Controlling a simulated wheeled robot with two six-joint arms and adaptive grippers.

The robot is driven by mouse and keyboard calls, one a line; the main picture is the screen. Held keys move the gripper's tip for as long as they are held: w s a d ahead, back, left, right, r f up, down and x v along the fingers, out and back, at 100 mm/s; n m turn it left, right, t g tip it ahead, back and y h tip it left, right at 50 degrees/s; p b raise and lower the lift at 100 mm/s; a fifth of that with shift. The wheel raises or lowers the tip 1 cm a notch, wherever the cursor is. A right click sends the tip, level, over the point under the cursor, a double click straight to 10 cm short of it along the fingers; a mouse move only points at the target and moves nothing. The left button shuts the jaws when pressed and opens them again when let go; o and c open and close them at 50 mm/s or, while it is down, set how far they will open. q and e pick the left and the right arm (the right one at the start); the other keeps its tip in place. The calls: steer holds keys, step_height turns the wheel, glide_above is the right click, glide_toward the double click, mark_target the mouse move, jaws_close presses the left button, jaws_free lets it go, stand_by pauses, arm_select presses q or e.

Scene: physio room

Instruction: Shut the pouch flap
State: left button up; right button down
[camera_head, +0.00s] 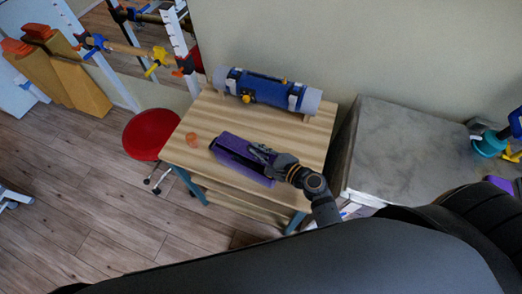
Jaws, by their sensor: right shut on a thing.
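A purple pouch (232,151) lies on the wooden table, tilted across its middle. My right gripper (263,153) reaches in from the lower right and is over the right part of the pouch. Its fingers are shut on a purple part there, which looks like the pouch's edge or flap; the fingers hide the exact contact. My left gripper is not in view.
A blue roll (262,88) on wooden supports stands at the back of the wooden table (187,155). A small orange object (193,140) lies left of the pouch. A red stool (150,133) stands left of the table, and a grey counter (395,150) stands to the right.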

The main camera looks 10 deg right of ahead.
steer(key=shift+s+a+f+n+t+b, duration=0.25)
steer(key=shift+n+b, duration=0.25)
steer(key=shift+b, duration=0.3)
steer(key=c, duration=1.7)
jaws_free()
steer(key=v, duration=1.2)
steer(key=shift+a, duration=0.1)
